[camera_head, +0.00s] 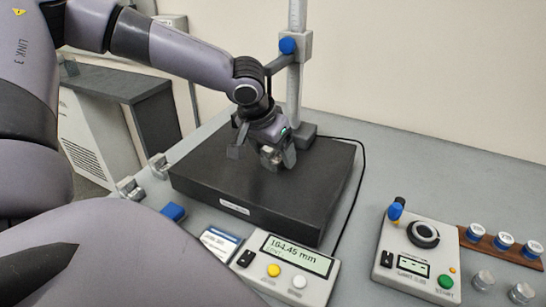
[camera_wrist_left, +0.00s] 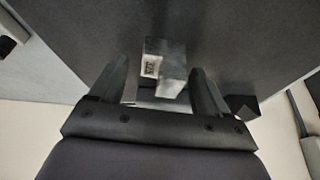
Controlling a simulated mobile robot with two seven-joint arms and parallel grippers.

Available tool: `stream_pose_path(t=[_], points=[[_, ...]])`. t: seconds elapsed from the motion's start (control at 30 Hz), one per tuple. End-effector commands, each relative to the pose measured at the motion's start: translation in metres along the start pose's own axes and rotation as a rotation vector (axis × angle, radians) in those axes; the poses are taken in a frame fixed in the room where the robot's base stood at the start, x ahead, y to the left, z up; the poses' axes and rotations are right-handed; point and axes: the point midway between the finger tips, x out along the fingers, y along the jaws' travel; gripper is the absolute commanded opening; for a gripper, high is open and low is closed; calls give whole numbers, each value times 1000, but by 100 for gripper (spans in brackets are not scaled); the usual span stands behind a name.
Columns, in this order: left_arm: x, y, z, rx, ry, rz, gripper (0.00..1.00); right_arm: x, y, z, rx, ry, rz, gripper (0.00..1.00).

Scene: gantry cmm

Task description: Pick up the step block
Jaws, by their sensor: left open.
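The step block is a small grey metal block (camera_head: 270,157) on the black granite plate (camera_head: 215,190). In the left wrist view the step block (camera_wrist_left: 164,66) has a stepped shape and a small white label. My left gripper (camera_head: 262,152) is over the plate, pointing down at the block. It is open; in the left wrist view its two dark fingers (camera_wrist_left: 160,82) stand to either side of the block, with gaps visible. Whether the fingertips are level with the block is hard to tell. My right gripper is not in view.
A height gauge column (camera_head: 294,75) with a blue knob stands behind the gripper.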

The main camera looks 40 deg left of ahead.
Motion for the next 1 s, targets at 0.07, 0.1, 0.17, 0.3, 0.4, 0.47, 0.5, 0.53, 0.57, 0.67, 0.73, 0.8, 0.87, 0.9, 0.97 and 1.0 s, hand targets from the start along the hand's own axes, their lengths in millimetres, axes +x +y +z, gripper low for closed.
stream_pose_path(t=[0.07, 0.1, 0.17, 0.3, 0.4, 0.47, 0.5, 0.53, 0.57, 0.67, 0.73, 0.8, 0.87, 0.9, 0.97, 1.0], points=[[4, 0, 0, 1, 0, -1, 77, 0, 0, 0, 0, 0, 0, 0], [5, 0, 0, 1, 1, 0, 77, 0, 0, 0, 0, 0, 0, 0], [5, 0, 0, 1, 2, 0, 77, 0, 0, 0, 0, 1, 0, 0], [5, 0, 0, 1, 2, 0, 77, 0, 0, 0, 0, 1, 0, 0], [5, 0, 0, 1, 2, 0, 54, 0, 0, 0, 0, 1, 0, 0], [5, 0, 0, 1, 2, 0, 34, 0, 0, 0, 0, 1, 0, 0], [5, 0, 0, 1, 2, 0, 21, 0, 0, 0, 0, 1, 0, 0], [5, 0, 0, 1, 2, 0, 12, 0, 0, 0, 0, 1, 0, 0], [5, 0, 0, 1, 1, 0, 12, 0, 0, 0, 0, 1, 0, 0], [5, 0, 0, 1, 3, 0, 12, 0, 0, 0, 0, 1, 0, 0], [5, 0, 0, 1, 3, 0, 12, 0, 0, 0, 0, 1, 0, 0], [4, 0, 0, 0, 3, 0, 12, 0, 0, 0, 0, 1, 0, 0], [3, 0, -1, 0, 3, 0, 12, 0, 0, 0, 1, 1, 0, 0], [1, 0, -2, 0, 4, 0, 12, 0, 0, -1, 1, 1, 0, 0], [-2, 0, -4, -1, 4, 0, 12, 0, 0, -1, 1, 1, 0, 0], [-6, 0, -5, -1, 5, 1, 12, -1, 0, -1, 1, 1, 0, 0]])
